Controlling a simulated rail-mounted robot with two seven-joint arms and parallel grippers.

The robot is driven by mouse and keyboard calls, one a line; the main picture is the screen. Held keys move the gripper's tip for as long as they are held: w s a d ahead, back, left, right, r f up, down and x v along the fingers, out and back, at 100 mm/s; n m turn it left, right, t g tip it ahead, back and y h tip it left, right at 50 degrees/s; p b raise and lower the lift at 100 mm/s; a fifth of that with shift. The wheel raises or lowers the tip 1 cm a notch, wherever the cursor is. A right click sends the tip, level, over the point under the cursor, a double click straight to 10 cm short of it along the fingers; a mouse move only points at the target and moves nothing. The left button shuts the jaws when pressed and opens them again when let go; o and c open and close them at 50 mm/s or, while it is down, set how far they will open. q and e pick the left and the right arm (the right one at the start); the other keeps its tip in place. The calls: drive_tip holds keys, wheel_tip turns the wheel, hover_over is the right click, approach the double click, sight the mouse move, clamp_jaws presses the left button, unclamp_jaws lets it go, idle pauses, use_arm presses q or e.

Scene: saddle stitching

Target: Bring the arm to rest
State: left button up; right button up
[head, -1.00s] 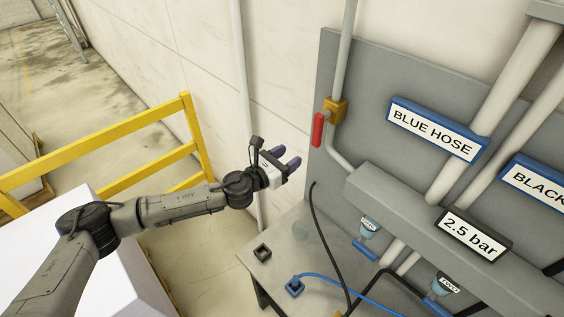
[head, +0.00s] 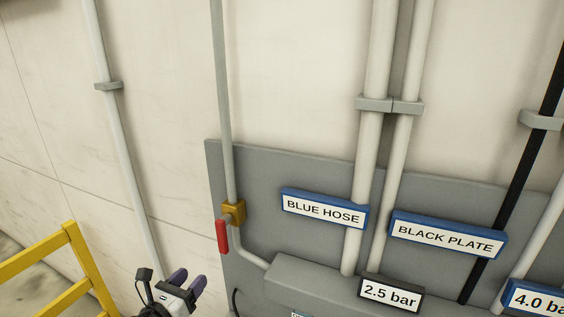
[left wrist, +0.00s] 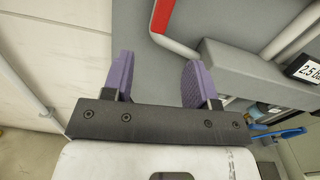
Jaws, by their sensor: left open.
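My left gripper (head: 187,284) shows at the bottom of the head view, left of the grey panel. It is open, with nothing between its two purple fingers. In the left wrist view the fingers (left wrist: 159,85) stand apart in front of the grey panel. The rest of my left arm is below the head view's edge. My right gripper is not in view.
A grey panel (head: 270,220) carries a red-handled valve (head: 222,236), signs reading BLUE HOSE (head: 324,209) and BLACK PLATE (head: 447,236), and a 2.5 bar label (head: 391,293). Pipes run up the wall. A yellow railing (head: 72,255) stands at the lower left.

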use_arm(q)
drive_tip(key=s+a+r+n+y, duration=0.15)
drive_tip(key=a+n+y, duration=0.5)
drive_tip(key=n, duration=1.05)
drive_tip(key=s+d+r+n+g+y, duration=0.25)
drive_tip(key=s+d+r+n, duration=0.35)
drive_tip(key=n, duration=0.6)
drive_tip(key=s+d+f+n+g+h+p, duration=0.1)
drive_tip(key=s+f+n+g+p, duration=0.1)
drive_tip(key=s+f, duration=0.6)
drive_tip(key=s+d+f+n+g+h+p, duration=0.1)
drive_tip(key=s+f+g, duration=0.4)
drive_tip(key=s, duration=0.9)
drive_tip(key=s+d+f+n+g+h+p, duration=0.1)
drive_tip(key=s+d+f+n+g+p, duration=0.2)
drive_tip(key=s+f, duration=0.8)
drive_tip(key=shift+s+d+n+g+h, duration=0.15)
drive_tip(key=shift+s+n+g+h, duration=0.15)
drive_tip(key=shift+s+n+g, duration=0.35)
